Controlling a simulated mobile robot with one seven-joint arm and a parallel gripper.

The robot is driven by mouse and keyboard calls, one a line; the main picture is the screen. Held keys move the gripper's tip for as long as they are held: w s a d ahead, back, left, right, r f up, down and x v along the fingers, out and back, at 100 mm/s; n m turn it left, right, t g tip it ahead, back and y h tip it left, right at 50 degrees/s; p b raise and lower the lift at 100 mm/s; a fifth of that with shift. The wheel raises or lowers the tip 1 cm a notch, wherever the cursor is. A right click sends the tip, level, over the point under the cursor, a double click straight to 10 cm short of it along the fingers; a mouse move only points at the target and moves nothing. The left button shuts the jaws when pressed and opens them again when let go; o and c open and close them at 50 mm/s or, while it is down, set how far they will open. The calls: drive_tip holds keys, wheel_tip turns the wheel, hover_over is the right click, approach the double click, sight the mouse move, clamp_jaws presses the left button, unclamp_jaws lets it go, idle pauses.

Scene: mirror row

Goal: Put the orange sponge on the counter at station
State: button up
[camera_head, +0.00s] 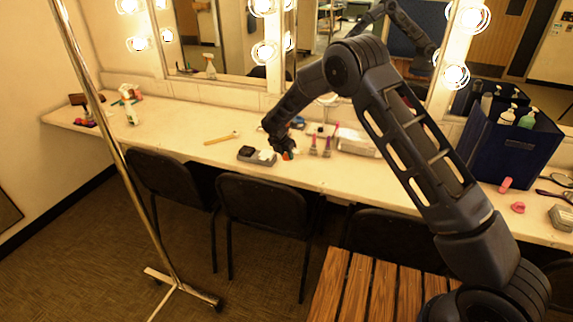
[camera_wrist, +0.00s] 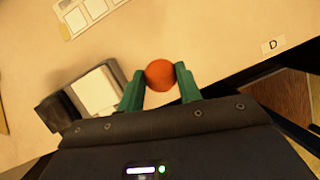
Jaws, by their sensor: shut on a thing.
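The orange sponge (camera_wrist: 160,75) is round and sits between the green fingertips of my gripper (camera_wrist: 158,84) in the wrist view. My gripper is shut on it, over the pale counter near its front edge. In the head view my gripper (camera_head: 287,154) reaches down to the counter (camera_head: 185,129), and only a small bit of orange shows there. I cannot tell whether the sponge touches the counter. A label with the letter D (camera_wrist: 273,46) lies on the counter to the right of the sponge in the wrist view.
A grey tray with a white block (camera_wrist: 95,91) stands close left of my gripper. Brushes (camera_head: 327,147) stand to its right in the head view. A blue caddy with bottles (camera_head: 508,143) is farther right. Black chairs (camera_head: 262,200) line the counter's front. Mirrors with bulbs rise behind.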

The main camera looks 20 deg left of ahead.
sight(286, 170)
drive_tip(key=shift+f, duration=2.7)
drive_tip(key=shift+f, duration=0.1)
drive_tip(key=o, duration=0.9)
drive_tip(key=shift+o, duration=0.2)
drive_tip(key=v, duration=1.2)
drive_tip(key=shift+w, duration=0.1)
